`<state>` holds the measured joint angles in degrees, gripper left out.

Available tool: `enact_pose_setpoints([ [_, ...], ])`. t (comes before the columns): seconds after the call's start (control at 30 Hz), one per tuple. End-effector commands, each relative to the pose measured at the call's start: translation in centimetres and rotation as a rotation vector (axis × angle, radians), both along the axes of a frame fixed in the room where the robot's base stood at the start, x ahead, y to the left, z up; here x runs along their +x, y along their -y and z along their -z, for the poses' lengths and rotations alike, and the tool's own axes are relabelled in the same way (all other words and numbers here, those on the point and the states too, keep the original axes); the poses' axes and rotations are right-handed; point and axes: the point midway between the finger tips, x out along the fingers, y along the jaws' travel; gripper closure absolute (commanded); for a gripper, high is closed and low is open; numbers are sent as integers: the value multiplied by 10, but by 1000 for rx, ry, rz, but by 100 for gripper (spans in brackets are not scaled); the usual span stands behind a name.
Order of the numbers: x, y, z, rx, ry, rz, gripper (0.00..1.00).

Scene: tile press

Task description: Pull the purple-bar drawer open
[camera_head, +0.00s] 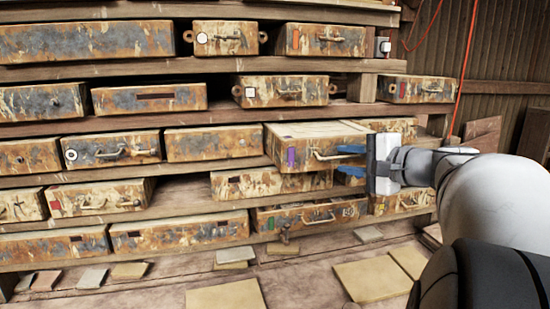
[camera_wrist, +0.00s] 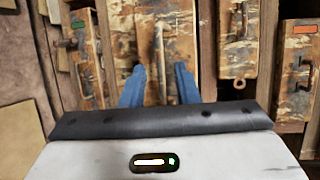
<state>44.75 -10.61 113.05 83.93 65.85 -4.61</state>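The purple-bar drawer (camera_head: 278,150) is a rusty, cream-and-brown drawer in the middle row of the rack. Its purple bar (camera_head: 291,157) is at the left of its front, and a metal handle (camera_head: 326,156) is to the right of the bar. The drawer stands out from the rack, with part of its top showing. My gripper (camera_head: 351,160) is in front of the handle's right part. In the wrist view, the two blue fingers (camera_wrist: 160,85) are apart, with the handle (camera_wrist: 158,45) in line with the gap. Contact with the handle cannot be told.
A green-bar drawer (camera_head: 271,223) is below, and a white-square drawer (camera_head: 283,91) is above. Several other drawers fill the wooden shelves (camera_head: 200,67). Loose tiles (camera_head: 372,278) lie on the surface below. A red cord (camera_head: 466,60) hangs at the right.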

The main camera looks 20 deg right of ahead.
Motion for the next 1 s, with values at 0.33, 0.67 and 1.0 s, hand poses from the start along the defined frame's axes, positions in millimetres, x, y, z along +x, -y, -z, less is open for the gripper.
enact_pose_setpoints([
  [0.33, -5, 3, -2, -2, 3, 3, 70],
  [0.67, -49, 21, -10, -2, 3, 5, 70],
  [1.0, -71, 30, -14, -1, 1, 1, 70],
])
